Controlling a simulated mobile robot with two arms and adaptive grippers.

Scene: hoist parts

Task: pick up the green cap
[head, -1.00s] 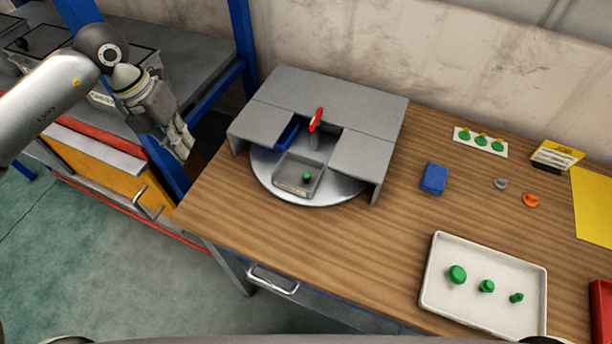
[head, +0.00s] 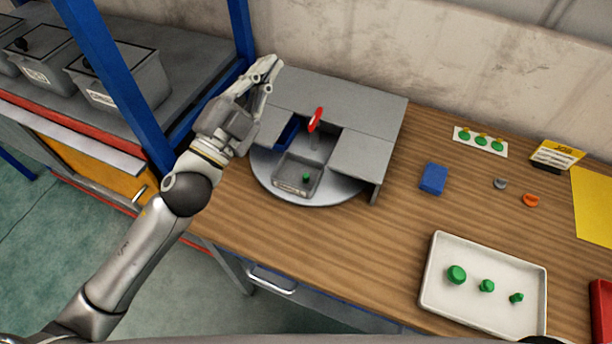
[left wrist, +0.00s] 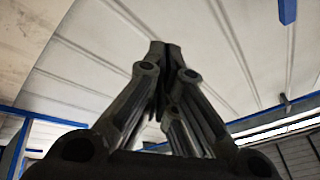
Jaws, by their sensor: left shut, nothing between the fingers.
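A small green cap (head: 306,177) sits in a grey open bin (head: 290,187) on the round turntable (head: 335,192) under the grey housing. Several more green pieces are in view: one large (head: 457,274), one medium (head: 487,286) and one small (head: 516,297) in the white tray (head: 440,300), and others on a white card (head: 497,146). My left gripper (head: 272,66) is shut and empty, above the housing's left side and pointing up and away. In the left wrist view its fingers (left wrist: 163,50) meet, with only ceiling behind them.
The grey housing (head: 365,152) covers much of the turntable, and a red handle (head: 316,119) stands in its gap. A blue block (head: 433,179), grey piece (head: 500,183) and orange piece (head: 531,200) lie on the wooden table. A blue rack post (head: 115,85) stands left.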

